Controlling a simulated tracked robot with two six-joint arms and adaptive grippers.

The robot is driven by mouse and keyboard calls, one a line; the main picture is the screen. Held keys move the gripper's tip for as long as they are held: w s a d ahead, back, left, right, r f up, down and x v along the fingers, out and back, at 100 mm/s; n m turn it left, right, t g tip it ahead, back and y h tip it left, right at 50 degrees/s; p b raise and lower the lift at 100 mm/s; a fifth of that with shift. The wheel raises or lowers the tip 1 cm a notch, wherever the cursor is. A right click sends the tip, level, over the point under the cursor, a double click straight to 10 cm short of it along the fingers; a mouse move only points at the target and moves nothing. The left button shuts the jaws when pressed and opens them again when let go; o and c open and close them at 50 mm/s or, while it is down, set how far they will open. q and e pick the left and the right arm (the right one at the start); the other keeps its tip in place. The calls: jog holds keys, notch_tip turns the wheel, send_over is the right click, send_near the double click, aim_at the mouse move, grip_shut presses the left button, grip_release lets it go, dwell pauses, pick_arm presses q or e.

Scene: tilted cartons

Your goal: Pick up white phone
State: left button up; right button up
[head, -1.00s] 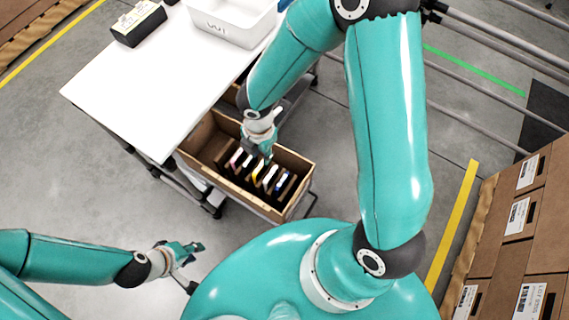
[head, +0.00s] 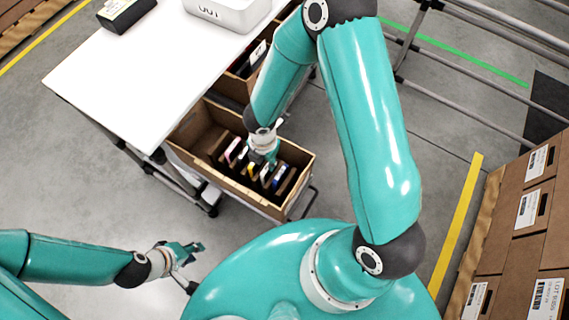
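A tilted brown carton (head: 181,151) stands beside the white table and holds a row of phones in dividers. A white-edged phone (head: 242,158) and a blue phone (head: 280,174) show in it; other slim phones stand between them, partly hidden. My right gripper (head: 261,160) is down in the carton, over the middle of the row. Its fingers are small and partly hidden, so I cannot tell whether they hold a phone. My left gripper (head: 193,253) is outside the carton at lower left, with its fingers apart and nothing between them.
The white table (head: 125,90) carries a white bin (head: 228,14) and a black box with a pale label (head: 122,12). A second carton (head: 238,85) sits behind the first. Stacked brown boxes (head: 505,240) stand at right. Grey floor is clear at left.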

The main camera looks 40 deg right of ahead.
aim_at(269, 175)
notch_tip(269, 175, down, 4)
jog(key=shift+d+r+b, duration=0.1)
jog(key=shift+r+b, duration=0.1)
jog(key=shift+b, duration=0.4)
grip_shut()
jog(key=shift+r, duration=0.15)
